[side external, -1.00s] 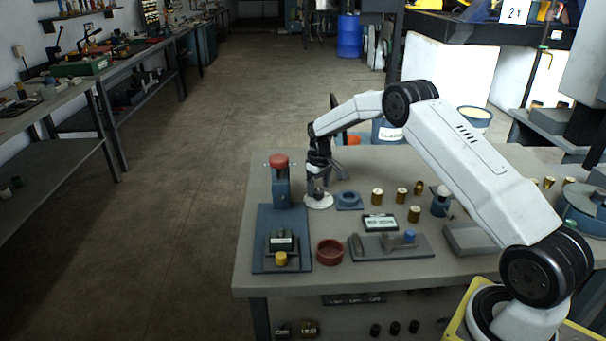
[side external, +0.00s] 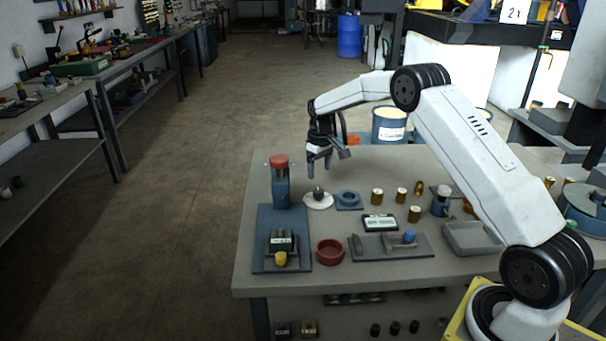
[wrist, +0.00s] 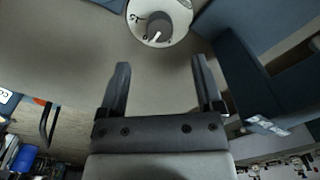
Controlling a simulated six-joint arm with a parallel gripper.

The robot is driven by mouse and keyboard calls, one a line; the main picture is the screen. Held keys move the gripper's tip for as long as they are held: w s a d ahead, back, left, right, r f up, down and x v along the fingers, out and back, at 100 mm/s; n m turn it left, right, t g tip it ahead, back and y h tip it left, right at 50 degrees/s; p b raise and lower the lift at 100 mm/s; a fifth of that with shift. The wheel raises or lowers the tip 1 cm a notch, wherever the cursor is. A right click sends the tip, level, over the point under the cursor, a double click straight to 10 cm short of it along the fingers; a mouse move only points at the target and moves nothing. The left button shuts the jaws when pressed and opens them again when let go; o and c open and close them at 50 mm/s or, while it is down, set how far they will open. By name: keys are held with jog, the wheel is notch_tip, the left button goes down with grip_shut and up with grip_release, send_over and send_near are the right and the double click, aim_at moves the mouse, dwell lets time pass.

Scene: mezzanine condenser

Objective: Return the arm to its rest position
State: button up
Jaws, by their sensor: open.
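My gripper (side external: 319,163) hangs above the far left part of the workbench (side external: 330,286), with its fingers pointing down. In the wrist view my gripper (wrist: 160,82) is open, with two dark fingers well apart and nothing between them. A white round disc with a dark knob (side external: 318,201) lies on the bench below the fingers, apart from them. The same disc with its knob (wrist: 160,22) shows at the top of the wrist view, beyond the fingertips.
A blue post with a red cap (side external: 281,182) stands left of the gripper. A blue ring block (side external: 348,200), several brass pieces (side external: 377,196), a red bowl (side external: 330,252) and a grey tray (side external: 473,239) occupy the bench. A labelled bucket (side external: 389,125) stands behind it. Air above the bench looks clear.

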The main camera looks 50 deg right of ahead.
jog(key=shift+s+a+r, duration=0.2)
jog(key=shift+a, duration=0.25)
jog(key=s+a+r+t, duration=0.1)
jog(key=s+a, duration=0.8)
jog(key=s, duration=0.4)
jog(key=s+a+r+t, duration=0.1)
jog(key=s+a+r, duration=0.1)
jog(key=s+a, duration=0.8)
jog(key=s, duration=0.4)
jog(key=shift+a+n+t, duration=0.3)
jog(key=shift+n, duration=0.1)
